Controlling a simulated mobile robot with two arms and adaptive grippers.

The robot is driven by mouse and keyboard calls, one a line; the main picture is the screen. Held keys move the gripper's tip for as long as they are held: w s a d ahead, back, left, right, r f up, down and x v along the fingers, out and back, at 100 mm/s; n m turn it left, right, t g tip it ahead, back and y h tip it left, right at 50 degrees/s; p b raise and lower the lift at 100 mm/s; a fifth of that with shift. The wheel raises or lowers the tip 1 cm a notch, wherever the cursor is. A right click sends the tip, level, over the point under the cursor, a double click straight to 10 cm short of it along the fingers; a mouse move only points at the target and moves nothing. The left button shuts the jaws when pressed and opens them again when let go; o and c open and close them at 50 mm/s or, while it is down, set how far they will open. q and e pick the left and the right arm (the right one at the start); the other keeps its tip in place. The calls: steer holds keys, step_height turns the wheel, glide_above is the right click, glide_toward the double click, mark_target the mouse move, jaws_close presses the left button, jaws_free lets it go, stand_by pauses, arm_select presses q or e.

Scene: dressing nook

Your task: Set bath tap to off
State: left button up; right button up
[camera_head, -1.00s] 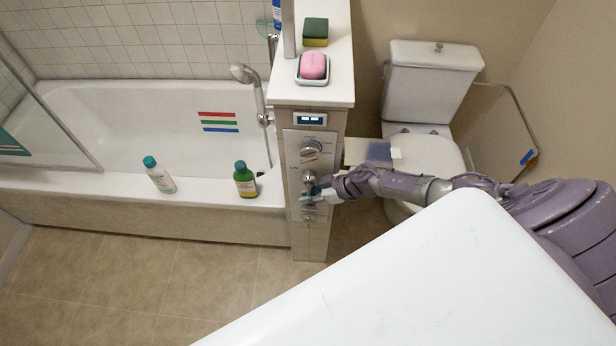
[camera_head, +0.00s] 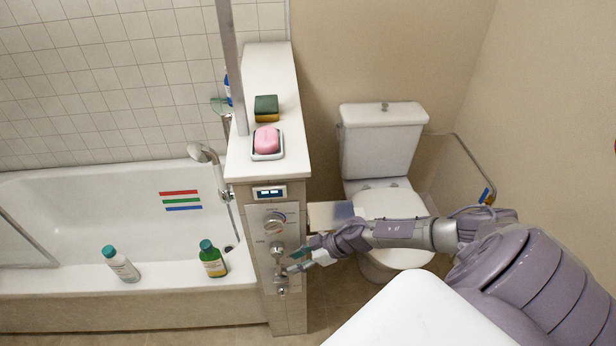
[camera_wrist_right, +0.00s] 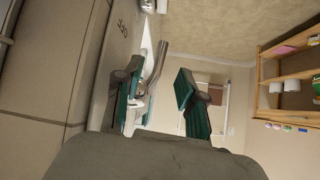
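The bath controls are on a metal panel (camera_head: 260,222) on the front of the tiled pillar. It has an upper round dial (camera_head: 275,226), a middle knob (camera_head: 277,250) and a lower metal fitting (camera_head: 281,283). Which one is the bath tap, and its setting, I cannot tell. My right gripper (camera_head: 299,261) is at the panel's right side, by the middle and lower controls. In the right wrist view its teal-padded fingers (camera_wrist_right: 162,98) are apart, with a metal lever (camera_wrist_right: 156,68) near the left finger; contact is unclear. My left gripper is out of view.
The bathtub (camera_head: 90,195) is left of the pillar, with a white bottle (camera_head: 123,267) and a green bottle (camera_head: 213,262) on its rim. Pink soap (camera_head: 266,139) and a sponge (camera_head: 266,108) sit on the pillar top. The toilet (camera_head: 383,150) stands behind my right arm.

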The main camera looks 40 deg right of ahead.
steer(key=v, duration=0.4)
steer(key=shift+s+d+r, duration=0.2)
steer(key=shift+d+r, duration=0.05)
steer(key=shift+r, duration=0.05)
